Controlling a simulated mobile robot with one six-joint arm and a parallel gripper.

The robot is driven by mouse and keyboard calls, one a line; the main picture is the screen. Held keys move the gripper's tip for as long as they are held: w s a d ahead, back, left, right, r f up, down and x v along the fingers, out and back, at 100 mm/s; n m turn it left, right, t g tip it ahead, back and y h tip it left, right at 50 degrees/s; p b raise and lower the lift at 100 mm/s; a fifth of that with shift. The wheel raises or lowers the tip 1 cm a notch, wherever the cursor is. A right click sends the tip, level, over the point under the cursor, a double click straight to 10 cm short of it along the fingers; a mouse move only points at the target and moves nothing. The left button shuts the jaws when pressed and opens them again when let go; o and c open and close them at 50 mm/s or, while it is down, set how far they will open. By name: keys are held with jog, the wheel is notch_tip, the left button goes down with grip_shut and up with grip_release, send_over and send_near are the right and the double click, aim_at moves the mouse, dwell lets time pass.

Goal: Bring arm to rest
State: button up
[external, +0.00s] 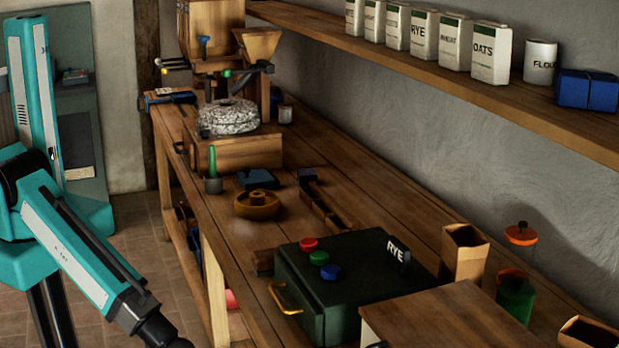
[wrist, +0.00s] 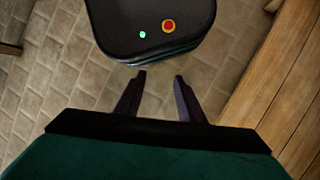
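My gripper (wrist: 160,75) shows in the wrist view with its two dark fingers spread apart. Nothing is between them; tiled floor shows in the gap. In the external view my teal arm is at the left, and its forearm slopes down toward the bottom edge. The end of the arm is cut off there, so the fingers do not show. The arm is on the floor side of the wooden bench (external: 228,282), apart from the goods on it.
A dark green box (external: 318,318) with a brass handle stands at the bench's near end, with red, green and blue knobs on top. A stone mill (external: 228,117) stands at the far end. A shelf (external: 440,78) with labelled bags runs along the wall. Floor (wrist: 60,70) beside the bench is open.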

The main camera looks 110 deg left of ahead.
jog(key=s+a+f+n+g+p, duration=0.1)
jog(key=s+f+n, duration=0.2)
jog(key=s, duration=0.7)
jog(key=shift+s+a+f+n, duration=0.15)
jog(key=shift+s+f+n, duration=0.15)
jog(key=shift+n, duration=0.9)
